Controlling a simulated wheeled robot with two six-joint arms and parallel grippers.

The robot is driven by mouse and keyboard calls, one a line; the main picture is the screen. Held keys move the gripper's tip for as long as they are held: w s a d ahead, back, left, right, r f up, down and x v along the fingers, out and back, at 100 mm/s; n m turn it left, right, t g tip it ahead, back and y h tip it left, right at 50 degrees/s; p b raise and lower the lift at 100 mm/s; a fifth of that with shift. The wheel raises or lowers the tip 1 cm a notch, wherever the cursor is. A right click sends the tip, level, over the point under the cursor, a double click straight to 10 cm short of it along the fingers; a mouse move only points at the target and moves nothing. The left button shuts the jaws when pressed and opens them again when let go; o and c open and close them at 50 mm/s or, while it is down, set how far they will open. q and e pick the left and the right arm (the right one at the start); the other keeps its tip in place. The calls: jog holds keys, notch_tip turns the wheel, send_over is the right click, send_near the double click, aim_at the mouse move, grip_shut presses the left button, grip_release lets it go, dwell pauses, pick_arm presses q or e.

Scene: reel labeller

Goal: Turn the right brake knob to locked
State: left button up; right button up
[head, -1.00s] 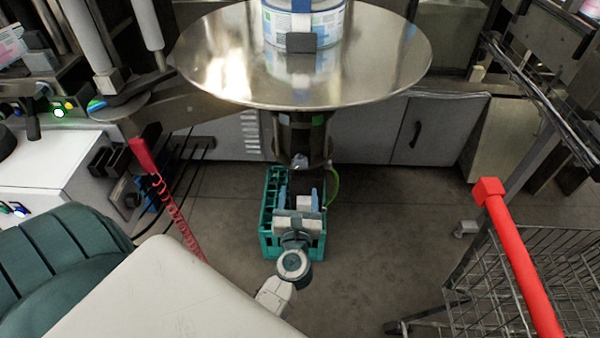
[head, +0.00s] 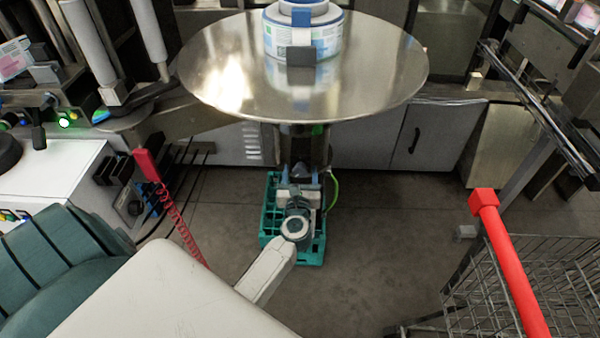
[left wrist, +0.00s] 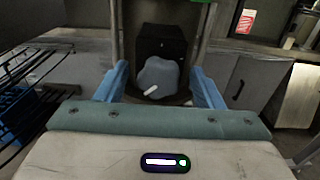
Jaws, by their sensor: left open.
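A grey-blue lobed knob (left wrist: 158,77) sits on a black housing (left wrist: 161,44) under the round table, in the middle of the left wrist view. Its short white pointer mark slants to the lower left. In the head view the knob (head: 301,170) is small and dark, just beyond my fingers. My left gripper (head: 300,176) is open in front of it. In the left wrist view the blue fingers of my left gripper (left wrist: 158,72) stand to either side of the knob, with visible gaps; whether they reach around it I cannot tell. My right gripper is out of view.
A round steel table (head: 380,85) overhangs the knob and carries blue-white reels (head: 325,38). A teal crate (head: 312,255) stands on the floor below my left arm. A wire cart with a red handle (head: 510,270) is at right; a red coiled cord (head: 175,215) hangs at left.

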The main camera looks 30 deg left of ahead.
pick_arm(q)
jog(key=c, duration=1)
jog(key=shift+r+m+p, duration=0.2)
jog(key=shift+m+p, duration=0.5)
jog(key=shift+p, duration=0.1)
jog(key=shift+f+m+p, duration=0.15)
jog(key=shift+m+p, duration=0.2)
jog(key=shift+m, duration=0.45)
jog(key=shift+f, duration=0.1)
jog(key=o, duration=1)
